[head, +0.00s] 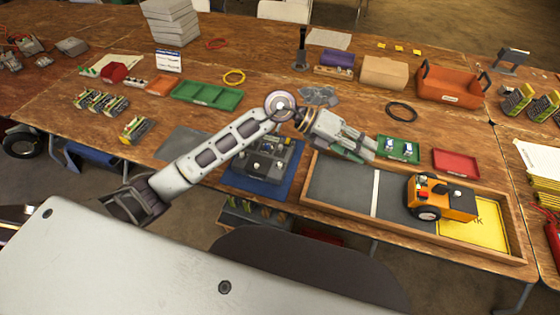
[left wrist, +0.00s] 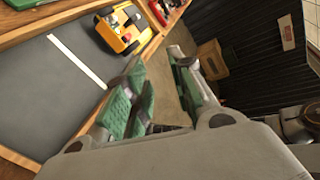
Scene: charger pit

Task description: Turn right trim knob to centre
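A dark grey controller box (head: 268,158) with small sticks and knobs on top sits on a blue mat (head: 265,186) near the table's front edge. My left forearm crosses above it and hides part of its top. The trim knobs are too small to tell apart or to read their setting. My left gripper (head: 366,151) is to the right of the controller, over the far edge of the wooden pit, and touches no knob. In the left wrist view, the left gripper (left wrist: 160,72) has its green-padded fingers apart with nothing between them. My right gripper is not in view.
The wooden-framed pit (head: 410,246) holds an orange vehicle (head: 441,199) and a yellow pad (head: 478,238). A green tray (head: 207,95), a small green tray (head: 399,149), a red tray (head: 456,163) and an orange bin (head: 452,85) stand around. A grey mat (head: 183,142) lies left of the controller.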

